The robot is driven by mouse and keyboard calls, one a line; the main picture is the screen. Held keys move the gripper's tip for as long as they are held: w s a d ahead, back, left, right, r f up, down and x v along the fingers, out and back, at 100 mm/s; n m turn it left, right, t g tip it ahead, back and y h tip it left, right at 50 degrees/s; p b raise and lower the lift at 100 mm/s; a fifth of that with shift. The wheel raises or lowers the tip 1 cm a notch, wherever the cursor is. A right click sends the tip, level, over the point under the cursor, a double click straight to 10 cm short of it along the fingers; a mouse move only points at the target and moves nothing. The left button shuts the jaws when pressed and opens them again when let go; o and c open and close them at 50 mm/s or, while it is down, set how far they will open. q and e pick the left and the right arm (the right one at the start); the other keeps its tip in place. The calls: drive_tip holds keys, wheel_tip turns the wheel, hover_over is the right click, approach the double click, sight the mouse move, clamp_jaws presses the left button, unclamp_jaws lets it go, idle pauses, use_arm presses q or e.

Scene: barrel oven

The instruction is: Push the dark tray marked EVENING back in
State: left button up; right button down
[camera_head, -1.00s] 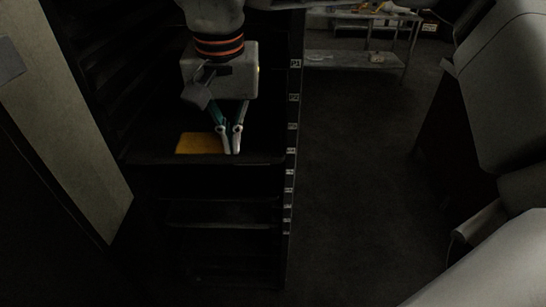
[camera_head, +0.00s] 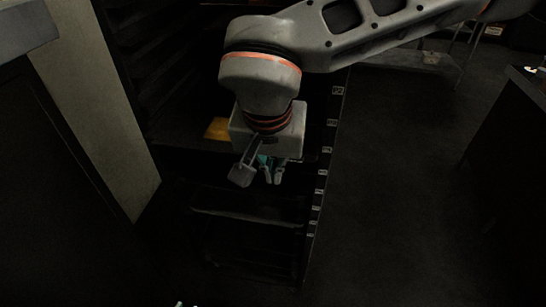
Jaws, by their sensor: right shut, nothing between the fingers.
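A dark tray (camera_head: 180,140) sits in the tall dark rack, with an orange-yellow slab (camera_head: 216,129) on it. My right gripper (camera_head: 272,177) is shut and empty, pointing down at the front of the rack, near the tray's front edge. The gripper and wrist hide the tray's right part and part of the slab. I cannot tell whether the fingers touch the tray, and no EVENING marking can be read. Small pale tips (camera_head: 182,303) at the bottom edge may be my left gripper; too little shows to tell its state.
Another dark tray or shelf (camera_head: 248,217) shows lower in the rack. Small pale labels (camera_head: 332,123) run down the rack's right post. A pale panel (camera_head: 95,110) stands at left. The dark floor (camera_head: 390,190) right of the rack is clear, up to a dark cabinet (camera_head: 515,150).

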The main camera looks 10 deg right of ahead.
drive_tip(key=shift+w+d+f, duration=0.2)
drive_tip(key=shift+w, duration=0.5)
drive_tip(key=shift+w+d+f, duration=0.2)
drive_tip(key=shift+w+d, duration=0.05)
drive_tip(key=shift+w, duration=0.5)
drive_tip(key=shift+w+d+f, duration=0.2)
drive_tip(key=shift+w, duration=0.5)
drive_tip(key=shift+p, duration=0.3)
drive_tip(key=w, duration=0.2)
drive_tip(key=w+d+p, duration=0.1)
drive_tip(key=w, duration=0.2)
drive_tip(key=w+d, duration=0.1)
drive_tip(key=w, duration=0.1)
drive_tip(key=shift+w+d+p, duration=0.15)
drive_tip(key=shift+w+p, duration=0.15)
drive_tip(key=shift+p, duration=0.1)
drive_tip(key=shift+s, duration=0.1)
